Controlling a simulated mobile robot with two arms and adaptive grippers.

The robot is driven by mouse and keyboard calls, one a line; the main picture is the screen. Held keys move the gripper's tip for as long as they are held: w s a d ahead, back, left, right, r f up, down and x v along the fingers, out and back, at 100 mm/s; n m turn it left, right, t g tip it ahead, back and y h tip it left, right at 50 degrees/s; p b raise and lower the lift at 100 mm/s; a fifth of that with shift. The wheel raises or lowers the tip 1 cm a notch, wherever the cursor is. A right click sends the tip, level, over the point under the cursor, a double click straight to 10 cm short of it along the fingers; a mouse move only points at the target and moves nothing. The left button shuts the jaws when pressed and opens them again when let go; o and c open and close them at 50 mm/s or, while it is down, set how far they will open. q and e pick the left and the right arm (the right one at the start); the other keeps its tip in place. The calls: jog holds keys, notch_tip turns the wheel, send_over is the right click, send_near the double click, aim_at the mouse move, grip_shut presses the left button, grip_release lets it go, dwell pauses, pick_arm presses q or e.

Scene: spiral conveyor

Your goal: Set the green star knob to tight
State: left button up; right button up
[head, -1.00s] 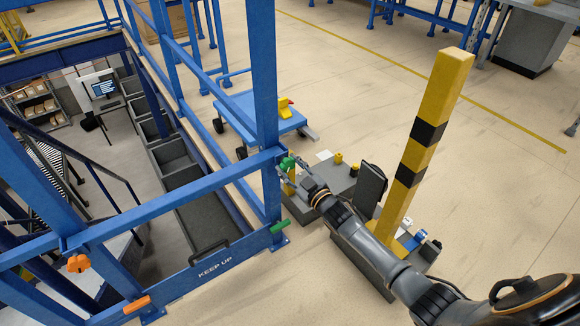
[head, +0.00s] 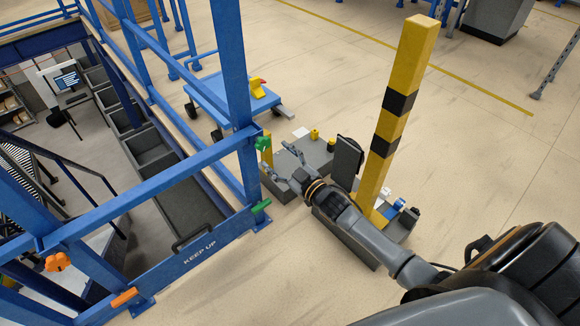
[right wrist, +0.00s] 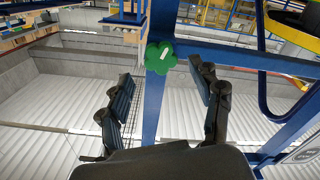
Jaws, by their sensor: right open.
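The green star knob (head: 263,143) sits on the blue railing post, at the right end of the upper rail. In the right wrist view the green star knob (right wrist: 160,58) faces me and bears a short slanted white mark. My right gripper (head: 278,160) is open and empty, just right of and below the knob, apart from it. In the right wrist view my right gripper (right wrist: 162,73) has its two fingers spread to either side, with the knob in the gap between them, farther off. My left gripper is not in view.
An orange knob (head: 58,261), an orange handle (head: 124,297) and a green handle (head: 261,206) are on the blue railing and gate. A blue cart (head: 225,97) stands behind the railing.

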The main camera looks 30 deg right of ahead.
jog(key=v, duration=0.5)
jog(key=shift+s, duration=0.4)
